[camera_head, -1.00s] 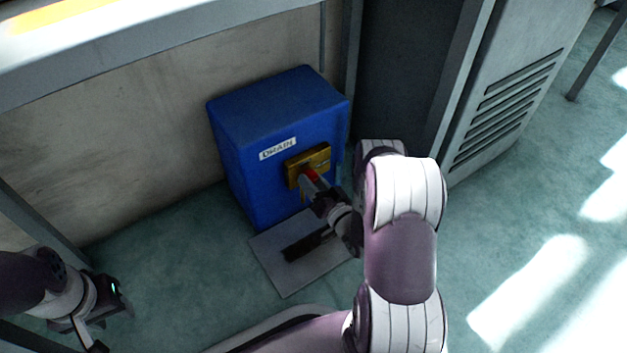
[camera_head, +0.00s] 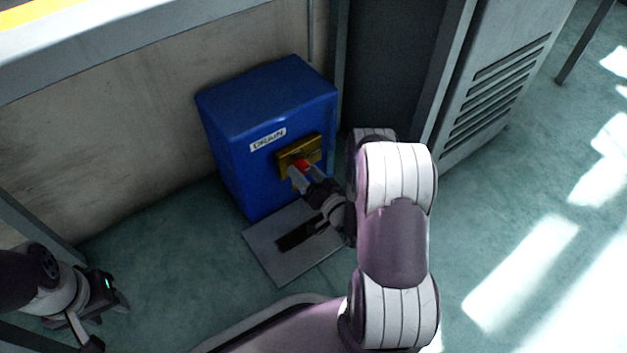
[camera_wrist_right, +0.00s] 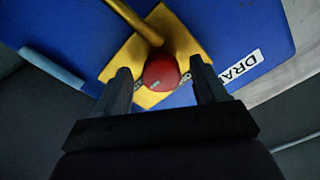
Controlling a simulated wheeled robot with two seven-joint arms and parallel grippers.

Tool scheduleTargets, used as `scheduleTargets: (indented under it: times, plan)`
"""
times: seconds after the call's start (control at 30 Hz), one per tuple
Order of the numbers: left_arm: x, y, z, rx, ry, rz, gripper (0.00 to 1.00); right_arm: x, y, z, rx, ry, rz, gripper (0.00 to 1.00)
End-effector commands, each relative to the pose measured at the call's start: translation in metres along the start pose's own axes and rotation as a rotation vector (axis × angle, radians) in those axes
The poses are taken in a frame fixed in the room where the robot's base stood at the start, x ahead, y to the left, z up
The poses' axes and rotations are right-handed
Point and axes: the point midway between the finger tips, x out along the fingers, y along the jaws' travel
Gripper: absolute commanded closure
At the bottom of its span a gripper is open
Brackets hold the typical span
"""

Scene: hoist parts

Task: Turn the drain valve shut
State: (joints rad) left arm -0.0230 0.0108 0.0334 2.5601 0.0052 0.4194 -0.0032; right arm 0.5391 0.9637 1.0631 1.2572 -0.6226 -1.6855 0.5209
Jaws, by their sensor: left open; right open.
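A blue box (camera_head: 262,125) with a white "DRAIN" label (camera_head: 268,139) stands on the floor against the wall. A yellow plate (camera_head: 287,157) on its front carries a red knob (camera_head: 303,165), the drain valve. In the right wrist view the red knob (camera_wrist_right: 161,71) sits in front of the yellow plate (camera_wrist_right: 185,42), with a yellow bar running up from it. My right gripper (camera_wrist_right: 160,88) is open, with one finger on each side of the knob; I cannot tell whether they touch it. My left gripper (camera_head: 112,300) is open and empty at the lower left, far from the box.
A grey plate with a dark slot (camera_head: 270,258) lies on the floor before the box. A grey louvred cabinet (camera_head: 500,90) stands to the right. Floor at the right is clear.

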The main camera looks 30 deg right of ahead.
Motion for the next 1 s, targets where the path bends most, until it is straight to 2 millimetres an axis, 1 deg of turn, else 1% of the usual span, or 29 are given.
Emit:
scheduleTargets:
  times: [0.03,0.07,0.17,0.3,0.4,0.5,0.63,1.0]
  plan:
    - [-0.008,0.000,-0.001,0.000,0.000,0.000,0.57,-0.007,-0.002,-0.003,0.003,-0.001,0.003,0.29]
    - [-0.012,0.000,-0.001,0.000,0.000,0.000,0.57,-0.012,-0.002,-0.004,0.004,0.000,0.004,0.29]
    - [-0.026,0.000,-0.003,0.000,0.000,0.000,0.57,-0.036,-0.003,-0.006,0.005,0.000,0.008,0.29]
    - [-0.045,0.000,-0.005,0.000,0.000,0.000,0.57,-0.075,-0.004,-0.007,0.006,0.003,0.009,0.29]
    - [-0.053,0.000,-0.006,0.000,0.000,0.000,0.57,-0.098,-0.003,-0.005,0.005,0.003,0.008,0.29]
    - [-0.057,0.000,-0.007,0.000,0.000,0.000,0.57,-0.113,-0.001,-0.003,0.003,0.003,0.006,0.29]
    - [-0.058,0.000,-0.007,0.000,0.000,0.000,0.57,-0.122,-0.001,-0.001,0.003,0.000,0.002,0.29]
    - [-0.057,0.000,-0.007,0.000,0.000,0.000,0.57,-0.122,-0.001,0.000,0.002,0.000,0.001,0.29]
